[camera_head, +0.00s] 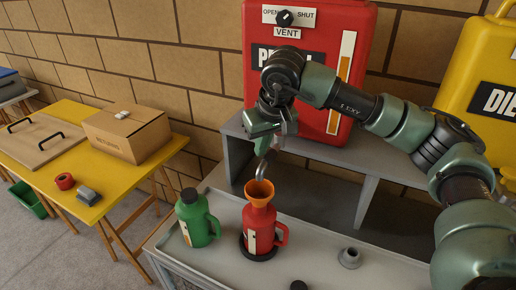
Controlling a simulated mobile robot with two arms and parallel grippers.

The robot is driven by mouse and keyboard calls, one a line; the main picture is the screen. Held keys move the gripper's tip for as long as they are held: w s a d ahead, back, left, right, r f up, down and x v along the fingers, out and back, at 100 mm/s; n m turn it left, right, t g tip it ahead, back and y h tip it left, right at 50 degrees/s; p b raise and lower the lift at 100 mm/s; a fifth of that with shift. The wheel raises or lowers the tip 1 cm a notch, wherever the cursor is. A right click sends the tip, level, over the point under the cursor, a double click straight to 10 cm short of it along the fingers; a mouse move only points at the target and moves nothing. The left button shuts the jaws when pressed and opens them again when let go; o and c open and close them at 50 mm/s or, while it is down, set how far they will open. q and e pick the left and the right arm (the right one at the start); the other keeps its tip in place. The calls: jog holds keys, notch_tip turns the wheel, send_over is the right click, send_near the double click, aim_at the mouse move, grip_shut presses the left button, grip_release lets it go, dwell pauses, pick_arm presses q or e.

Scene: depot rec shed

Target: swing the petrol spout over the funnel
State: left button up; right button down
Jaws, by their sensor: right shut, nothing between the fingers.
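The red petrol tank (335,100) stands on a grey shelf at the back, its label partly hidden by my arm. Its grey curved spout (262,171) hangs down below my gripper; the upper part is hidden. The spout's end appears just above or behind the orange funnel (259,190); I cannot tell the exact depth. The funnel sits upright in the mouth of a red jug (261,226). My right gripper (265,146) is shut and empty, in front of the tank and beside the spout; I cannot tell whether it touches it. My left gripper is out of view.
A green jug (198,219) stands left of the red one on the grey bench (310,255). A small grey cone-shaped piece (349,257) lies to the right. A yellow diesel tank (478,85) is behind my arm. A yellow table (100,203) with a cardboard box (128,133) is at left.

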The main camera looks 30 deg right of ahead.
jog(key=shift+s+f, duration=0.1)
jog(key=shift+s, duration=0.05)
jog(key=shift+f, duration=0.1)
dwell(0.4)
notch_tip(320, 180, up, 7)
jog(key=b, duration=0.2)
send_over(267, 163)
jog(key=shift+r, duration=0.35)
